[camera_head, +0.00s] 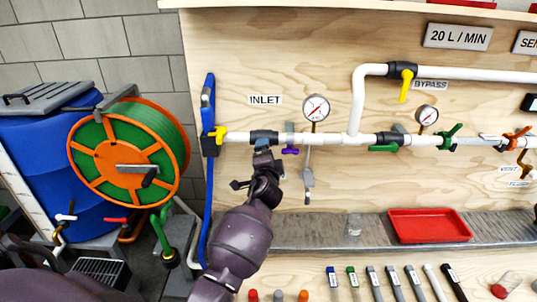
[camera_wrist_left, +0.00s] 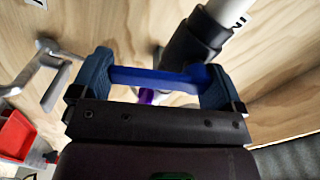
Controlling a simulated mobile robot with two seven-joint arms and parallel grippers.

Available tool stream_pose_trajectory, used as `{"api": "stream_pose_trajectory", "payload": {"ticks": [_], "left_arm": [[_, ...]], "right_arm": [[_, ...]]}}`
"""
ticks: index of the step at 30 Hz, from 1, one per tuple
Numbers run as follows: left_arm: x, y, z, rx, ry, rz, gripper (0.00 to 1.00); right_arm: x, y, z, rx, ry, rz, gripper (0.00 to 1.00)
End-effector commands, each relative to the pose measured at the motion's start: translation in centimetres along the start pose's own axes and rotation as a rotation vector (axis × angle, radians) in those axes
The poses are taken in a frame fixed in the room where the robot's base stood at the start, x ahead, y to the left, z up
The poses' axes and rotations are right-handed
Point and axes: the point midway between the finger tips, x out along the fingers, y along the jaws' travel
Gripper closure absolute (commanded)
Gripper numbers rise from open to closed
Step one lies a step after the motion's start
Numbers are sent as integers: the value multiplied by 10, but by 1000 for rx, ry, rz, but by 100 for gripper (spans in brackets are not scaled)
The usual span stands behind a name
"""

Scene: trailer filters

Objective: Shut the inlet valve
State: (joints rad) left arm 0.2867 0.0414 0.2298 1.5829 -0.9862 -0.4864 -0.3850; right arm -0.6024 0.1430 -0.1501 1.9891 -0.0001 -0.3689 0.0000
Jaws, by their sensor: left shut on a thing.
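The inlet valve (camera_head: 264,134) is a black valve body on the white pipe, just below the INLET label (camera_head: 265,100). My left gripper (camera_head: 262,151) is at this valve from below and partly hides it. In the left wrist view a blue handle (camera_wrist_left: 155,78) lies across between the two fingers of the left gripper (camera_wrist_left: 155,85), which are shut on its ends. The black valve body (camera_wrist_left: 195,42) shows just beyond the handle. The handle is mostly hidden in the head view. My right gripper is not in view.
A yellow-handled valve (camera_head: 220,135) is left of the inlet valve. A purple handle (camera_head: 290,151) and a gauge (camera_head: 316,107) are close on its right. A hose reel (camera_head: 125,155) stands at left. A red tray (camera_head: 430,227) lies on the grey shelf (camera_head: 330,232).

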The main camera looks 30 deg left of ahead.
Motion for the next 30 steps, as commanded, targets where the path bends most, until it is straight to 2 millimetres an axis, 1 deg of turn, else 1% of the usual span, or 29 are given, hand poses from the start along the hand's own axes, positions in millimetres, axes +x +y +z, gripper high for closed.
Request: {"api": "stream_pose_trajectory", "payload": {"ticks": [1,3,9,14,21,30], "left_arm": [[0,-3,2,39,-1,-1,49],[0,-3,4,90,-1,-2,49],[1,-3,8,200,-2,-2,49],[1,-3,10,255,-2,-2,49],[1,-3,11,287,-2,-2,49],[1,-3,11,294,-3,-4,49]], "right_arm": [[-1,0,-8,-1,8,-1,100],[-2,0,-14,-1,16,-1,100],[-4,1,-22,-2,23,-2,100],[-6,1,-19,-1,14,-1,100],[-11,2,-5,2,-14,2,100],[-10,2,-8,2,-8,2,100]]}}
